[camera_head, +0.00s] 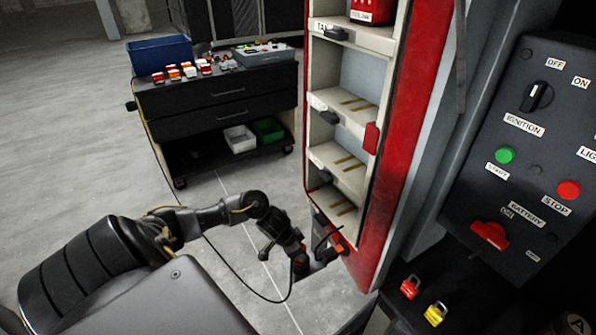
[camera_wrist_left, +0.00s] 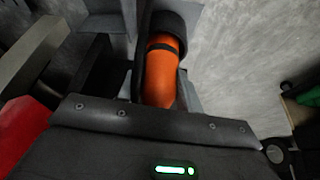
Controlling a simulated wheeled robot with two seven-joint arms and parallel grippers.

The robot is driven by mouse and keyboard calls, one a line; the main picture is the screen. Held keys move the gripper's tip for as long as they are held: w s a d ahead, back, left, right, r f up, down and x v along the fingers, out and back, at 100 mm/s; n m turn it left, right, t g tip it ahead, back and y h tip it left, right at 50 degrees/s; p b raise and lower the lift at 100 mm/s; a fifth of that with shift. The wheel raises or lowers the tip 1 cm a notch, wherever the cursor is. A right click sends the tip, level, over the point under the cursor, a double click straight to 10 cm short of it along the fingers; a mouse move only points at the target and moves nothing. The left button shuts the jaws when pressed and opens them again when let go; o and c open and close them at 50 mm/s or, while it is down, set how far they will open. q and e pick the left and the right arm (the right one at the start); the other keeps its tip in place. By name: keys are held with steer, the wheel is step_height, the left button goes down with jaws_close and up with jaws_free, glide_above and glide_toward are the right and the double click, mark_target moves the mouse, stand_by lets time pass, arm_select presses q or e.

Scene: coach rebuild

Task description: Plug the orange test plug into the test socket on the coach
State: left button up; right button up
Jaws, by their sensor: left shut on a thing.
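My left gripper (camera_head: 312,262) is shut on the orange test plug (camera_wrist_left: 162,75), low beside the coach's red side panel (camera_head: 385,190). In the left wrist view the plug shows as an orange cylinder with a black band. A dark round part (camera_wrist_left: 172,25) lies at its far end; I cannot tell whether this is the test socket or part of the plug. In the head view the plug is mostly hidden by the gripper. A small orange-red piece (camera_head: 338,248) shows beside the gripper at the coach's lower edge. My right gripper is in neither view.
A black trolley (camera_head: 215,110) with a blue bin (camera_head: 160,54) stands behind. A thin black cable (camera_head: 235,272) hangs in a loop near my left arm. Open shelves (camera_head: 345,110) rise above the gripper. A control panel (camera_head: 535,150) is at right. Floor at left is clear.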

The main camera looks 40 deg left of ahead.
arm_select(q)
steer(key=shift+f, duration=0.1)
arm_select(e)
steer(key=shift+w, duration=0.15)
arm_select(q)
steer(key=shift+f+b, duration=0.4)
steer(key=shift+f, duration=0.1)
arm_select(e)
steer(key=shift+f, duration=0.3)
arm_select(q)
steer(key=o, duration=0.9)
steer(key=shift+c, duration=0.2)
steer(key=shift+s+a+r+p, duration=0.1)
steer(key=shift+s+r+p, duration=0.1)
steer(key=shift+r+p, duration=0.6)
steer(key=p+v, duration=0.9)
steer(key=p, duration=0.2)
steer(key=shift+r, duration=0.15)
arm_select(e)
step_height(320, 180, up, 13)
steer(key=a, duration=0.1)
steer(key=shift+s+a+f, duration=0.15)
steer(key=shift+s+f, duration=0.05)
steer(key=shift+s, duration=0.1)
arm_select(q)
steer(key=shift+s, duration=0.1)
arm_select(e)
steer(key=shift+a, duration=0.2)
